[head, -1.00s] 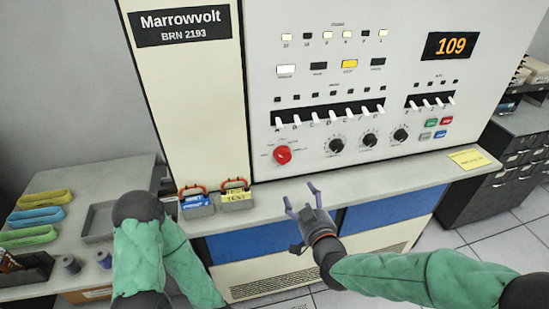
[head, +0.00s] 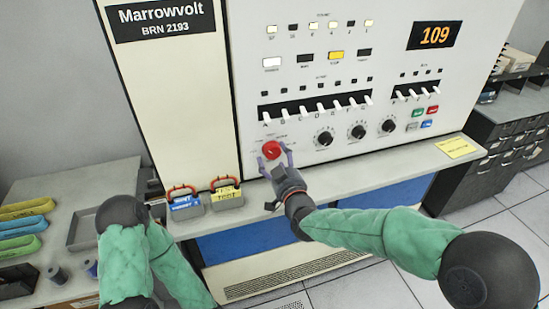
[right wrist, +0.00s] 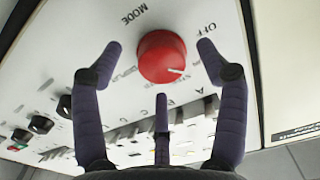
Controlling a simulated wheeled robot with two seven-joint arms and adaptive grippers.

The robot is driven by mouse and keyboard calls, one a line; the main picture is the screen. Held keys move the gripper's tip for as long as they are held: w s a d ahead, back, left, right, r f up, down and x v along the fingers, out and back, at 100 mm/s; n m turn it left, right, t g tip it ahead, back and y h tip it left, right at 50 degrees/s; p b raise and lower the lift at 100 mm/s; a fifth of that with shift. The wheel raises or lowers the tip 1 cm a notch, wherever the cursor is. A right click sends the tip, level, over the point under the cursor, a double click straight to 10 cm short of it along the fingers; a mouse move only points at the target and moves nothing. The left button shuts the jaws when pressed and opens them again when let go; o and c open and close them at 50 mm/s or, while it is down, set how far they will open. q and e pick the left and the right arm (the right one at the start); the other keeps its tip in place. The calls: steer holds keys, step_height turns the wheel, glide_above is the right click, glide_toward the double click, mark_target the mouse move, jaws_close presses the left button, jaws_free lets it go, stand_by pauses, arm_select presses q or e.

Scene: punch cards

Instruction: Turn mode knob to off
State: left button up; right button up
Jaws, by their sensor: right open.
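The red mode knob (head: 271,149) is on the white panel's lower left. In the right wrist view the knob (right wrist: 162,57) has a white pointer line toward its lower right, away from the OFF label (right wrist: 208,29) at its upper right. The MODE label (right wrist: 127,15) is at its upper left. My right gripper (head: 275,160) is open in front of the knob. In the right wrist view its fingers (right wrist: 160,52) spread either side of the knob, with visible gaps and a third finger below. Contact cannot be seen. My left gripper is out of view.
Black knobs (head: 357,132) sit right of the red one, below white toggle switches (head: 320,108). A ledge (head: 380,163) runs beneath the panel. A grey tray (head: 88,228) lies further left.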

steer(key=shift+w+a, duration=0.25)
steer(key=shift+w, duration=0.45)
steer(key=c, duration=1.1)
steer(key=shift+f, duration=0.1)
steer(key=shift+c, duration=0.2)
steer(key=n, duration=0.4)
steer(key=shift+n, duration=0.3)
steer(key=n, duration=0.4)
steer(key=shift+f, duration=0.1)
steer(key=shift+n, duration=0.3)
